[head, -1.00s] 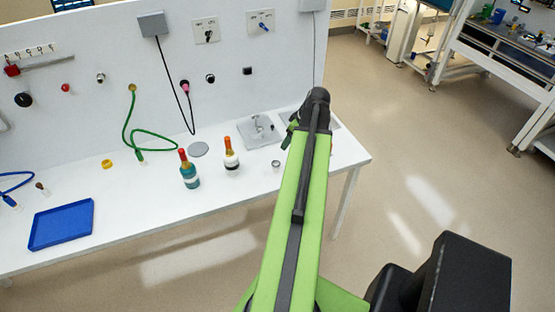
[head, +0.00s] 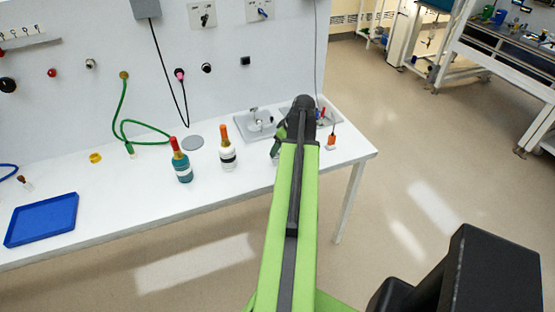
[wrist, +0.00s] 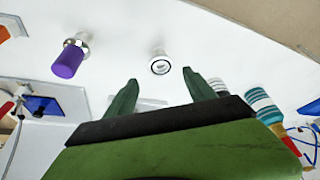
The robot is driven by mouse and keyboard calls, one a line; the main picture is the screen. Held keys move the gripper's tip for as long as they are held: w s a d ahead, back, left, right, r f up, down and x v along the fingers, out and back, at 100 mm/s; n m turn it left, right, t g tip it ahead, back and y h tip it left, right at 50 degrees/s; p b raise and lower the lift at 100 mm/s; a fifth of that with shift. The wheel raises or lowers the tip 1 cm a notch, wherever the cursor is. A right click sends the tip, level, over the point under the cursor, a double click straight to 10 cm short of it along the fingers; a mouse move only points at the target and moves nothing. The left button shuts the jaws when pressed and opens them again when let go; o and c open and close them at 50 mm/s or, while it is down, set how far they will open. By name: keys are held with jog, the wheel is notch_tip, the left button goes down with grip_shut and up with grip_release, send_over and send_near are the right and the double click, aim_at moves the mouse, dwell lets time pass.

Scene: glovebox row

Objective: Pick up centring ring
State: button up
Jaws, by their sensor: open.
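The centring ring appears to be the small silver ring with a dark inner edge (wrist: 160,66) standing on the white bench, in the upper middle of the wrist view. My gripper (wrist: 160,77) is open and empty, its two green fingers pointing toward the ring. The ring lies beyond the fingertips and between their lines, apart from both. In the head view my gripper (head: 277,145) is over the right part of the bench, mostly behind my arm. My arm and gripper hide most or all of the ring there.
A purple-capped metal fitting (wrist: 70,58) stands left of the ring in the wrist view. A teal bottle (head: 181,165) and a white bottle (head: 228,152) stand left of my gripper. An orange item (head: 331,141) is to its right. A blue tray (head: 42,219) lies far left.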

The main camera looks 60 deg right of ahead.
aim_at(276, 157)
jog(key=b+x, duration=0.4)
jog(key=x, duration=0.1)
jog(key=shift+a, duration=0.15)
jog(key=shift+r, duration=0.15)
grip_shut()
